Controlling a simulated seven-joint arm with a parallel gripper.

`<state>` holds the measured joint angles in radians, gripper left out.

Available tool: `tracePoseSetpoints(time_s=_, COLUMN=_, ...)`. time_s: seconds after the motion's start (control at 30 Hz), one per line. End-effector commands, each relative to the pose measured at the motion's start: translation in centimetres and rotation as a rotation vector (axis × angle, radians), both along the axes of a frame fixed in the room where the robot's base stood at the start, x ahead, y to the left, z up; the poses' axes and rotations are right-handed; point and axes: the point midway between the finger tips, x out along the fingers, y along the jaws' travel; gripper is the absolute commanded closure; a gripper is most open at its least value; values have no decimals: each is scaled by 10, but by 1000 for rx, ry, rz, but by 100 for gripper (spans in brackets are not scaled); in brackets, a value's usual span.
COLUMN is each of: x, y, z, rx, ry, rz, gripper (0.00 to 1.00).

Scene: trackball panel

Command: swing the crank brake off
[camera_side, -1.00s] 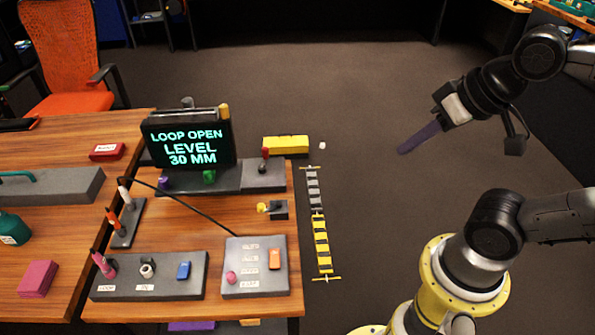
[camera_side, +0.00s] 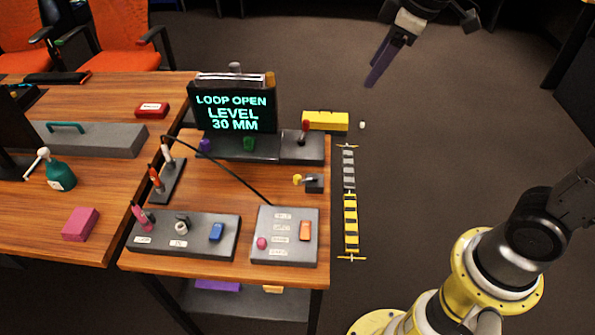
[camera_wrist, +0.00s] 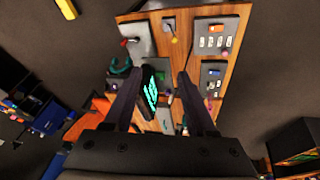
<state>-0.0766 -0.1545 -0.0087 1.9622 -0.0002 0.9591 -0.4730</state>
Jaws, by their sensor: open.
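No part is labelled as the crank brake, so I cannot tell which lever it is. A yellow-knobbed lever (camera_side: 298,180) on a small dark block sits at the right edge of the wooden desk; it also shows in the wrist view (camera_wrist: 168,30). A red-knobbed lever (camera_side: 305,126) stands on a grey base behind it, also in the wrist view (camera_wrist: 124,42). My gripper (camera_side: 372,82) is up at the top of the side view, right of the desk and apart from everything. In the wrist view its two fingers (camera_wrist: 161,75) are spread with nothing held.
A screen (camera_side: 233,108) reads LOOP OPEN, LEVEL 30 MM. Switch panels (camera_side: 190,247) and (camera_side: 263,215) line the desk front, and a black cable crosses it. A yellow block (camera_side: 326,121) and a striped yellow strip (camera_side: 350,222) lie right of the desk.

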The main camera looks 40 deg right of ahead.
Motion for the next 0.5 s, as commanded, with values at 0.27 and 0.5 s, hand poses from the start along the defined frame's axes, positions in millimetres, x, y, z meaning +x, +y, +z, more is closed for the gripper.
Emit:
tracePoseSetpoints(time_s=0.27, x=91, y=32, z=-65, rx=-46, ry=153, rz=152, gripper=44)
tracePoseSetpoints(time_s=0.5, x=131, y=59, z=-144, rx=-64, ry=290, rz=213, gripper=44)
